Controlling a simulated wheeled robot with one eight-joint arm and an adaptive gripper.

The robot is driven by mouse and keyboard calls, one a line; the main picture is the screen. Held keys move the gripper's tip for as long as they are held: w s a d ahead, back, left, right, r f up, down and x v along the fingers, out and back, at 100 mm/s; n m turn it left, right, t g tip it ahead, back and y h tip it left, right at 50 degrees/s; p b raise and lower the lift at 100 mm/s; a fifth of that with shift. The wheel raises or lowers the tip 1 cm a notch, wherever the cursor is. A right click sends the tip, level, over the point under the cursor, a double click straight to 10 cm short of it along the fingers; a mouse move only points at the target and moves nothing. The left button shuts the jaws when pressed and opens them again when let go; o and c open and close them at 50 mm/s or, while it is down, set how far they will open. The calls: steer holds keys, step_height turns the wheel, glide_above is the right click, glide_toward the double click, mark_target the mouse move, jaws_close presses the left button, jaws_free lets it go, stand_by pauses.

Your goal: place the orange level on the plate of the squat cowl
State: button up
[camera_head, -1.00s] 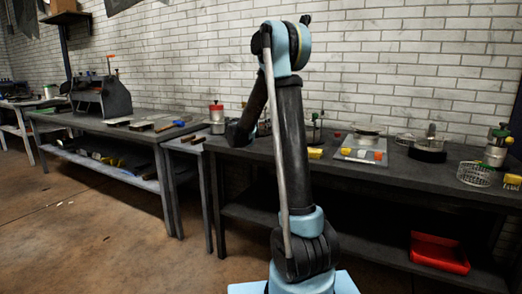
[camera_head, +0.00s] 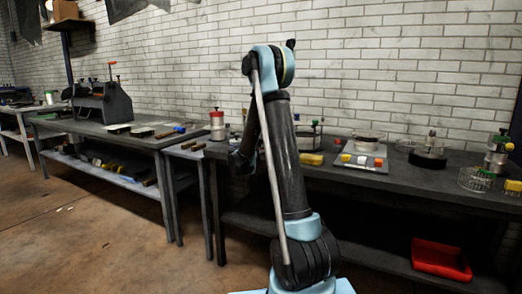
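A small orange block (camera_head: 378,162), possibly the orange level, lies on a flat grey plate (camera_head: 343,168) on the right-hand bench. A white block (camera_head: 346,158) and a yellow block (camera_head: 361,160) lie beside it. A low, wide round metal piece (camera_head: 367,141) stands at the back of this plate and may be the squat cowl; its name cannot be confirmed. My gripper (camera_head: 242,162) is a dark shape at the bench's left end, partly behind my arm. Its fingers cannot be made out. It is well left of the orange block.
A larger yellow block (camera_head: 311,159) lies left of the plate. A black round base with a metal piece (camera_head: 428,158), a wire basket (camera_head: 475,180) and a metal canister (camera_head: 497,153) stand to the right. A red-topped tin (camera_head: 217,125) stands near my gripper. A red tray (camera_head: 440,259) sits below.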

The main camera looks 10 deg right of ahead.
steer(key=shift+f, duration=0.25)
steer(key=shift+f, duration=0.1)
steer(key=o, duration=1.1)
